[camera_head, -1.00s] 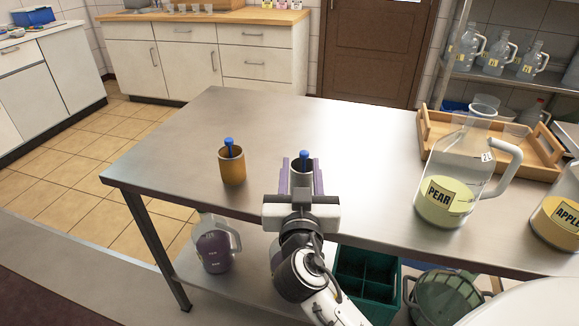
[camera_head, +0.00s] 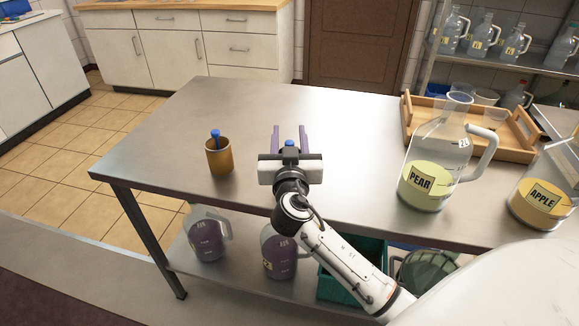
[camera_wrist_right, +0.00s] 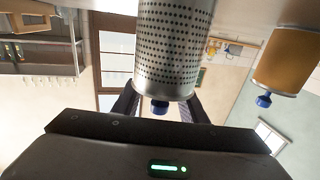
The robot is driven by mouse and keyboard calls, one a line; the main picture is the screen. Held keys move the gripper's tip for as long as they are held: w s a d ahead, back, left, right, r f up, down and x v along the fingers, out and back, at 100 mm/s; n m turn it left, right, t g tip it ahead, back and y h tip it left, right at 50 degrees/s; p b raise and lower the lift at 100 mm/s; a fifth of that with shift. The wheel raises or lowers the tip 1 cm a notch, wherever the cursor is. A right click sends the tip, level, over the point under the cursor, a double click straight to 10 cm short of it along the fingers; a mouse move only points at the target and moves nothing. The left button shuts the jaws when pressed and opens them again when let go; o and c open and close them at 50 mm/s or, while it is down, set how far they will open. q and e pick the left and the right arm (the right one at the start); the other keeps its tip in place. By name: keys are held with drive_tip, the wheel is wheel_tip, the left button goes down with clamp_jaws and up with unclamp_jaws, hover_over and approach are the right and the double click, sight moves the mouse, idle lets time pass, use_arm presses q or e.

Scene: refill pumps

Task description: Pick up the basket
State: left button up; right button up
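My right gripper's dark fingers are apart, one to each side of the cylinder (camera_wrist_right: 162,105). I cannot tell whether they touch it. A dark green divided crate (camera_head: 338,287) stands on the lower shelf, partly behind my arm. My left gripper is out of view.
An orange-brown cup (camera_head: 219,158) with a blue knob stands left of the gripper. A PEAR jug (camera_head: 425,187), an APPLE jug (camera_head: 540,205) and a wooden tray (camera_head: 527,150) are to the right. Purple jugs (camera_head: 207,240) stand on the lower shelf. The table's back left (camera_head: 235,105) is clear.

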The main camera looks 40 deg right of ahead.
drive_tip(key=c, duration=0.9)
